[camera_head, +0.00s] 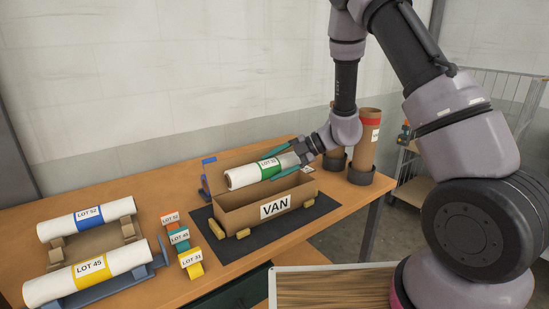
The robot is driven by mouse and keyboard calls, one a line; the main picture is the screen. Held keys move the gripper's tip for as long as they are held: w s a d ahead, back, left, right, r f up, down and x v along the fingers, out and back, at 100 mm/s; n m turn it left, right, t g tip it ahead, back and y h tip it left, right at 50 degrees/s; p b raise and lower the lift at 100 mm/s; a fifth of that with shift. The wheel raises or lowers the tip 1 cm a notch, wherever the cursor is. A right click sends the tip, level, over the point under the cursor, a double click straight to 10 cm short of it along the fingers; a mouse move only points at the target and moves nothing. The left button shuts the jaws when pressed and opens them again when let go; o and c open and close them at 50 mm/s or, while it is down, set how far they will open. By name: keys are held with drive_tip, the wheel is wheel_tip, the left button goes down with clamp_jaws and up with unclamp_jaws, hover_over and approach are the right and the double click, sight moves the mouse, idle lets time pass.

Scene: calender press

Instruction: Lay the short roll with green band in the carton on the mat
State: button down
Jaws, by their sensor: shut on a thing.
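The short roll with green band (246,176) is white with a label on the band. My gripper (284,162) is shut on it near its right end and holds it nearly level over the carton. The carton (242,218) is open-topped brown cardboard with a "VAN" label on its front. It stands on the dark mat (281,231). The roll appears above the carton's opening; its exact height over the rim is hard to tell. The far part of the carton's inside is hidden behind the roll.
On the left, a blue-banded roll (108,214) and a yellow-banded roll (60,286) lie on cradles. Several coloured lot tags (179,237) stand between them and the mat. Upright brown tubes (368,134) stand in dark holders at the back right. A blue post (208,176) rises behind the carton.

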drive_tip(key=shift+f, duration=3)
unclamp_jaws()
drive_tip(key=shift+c, duration=1)
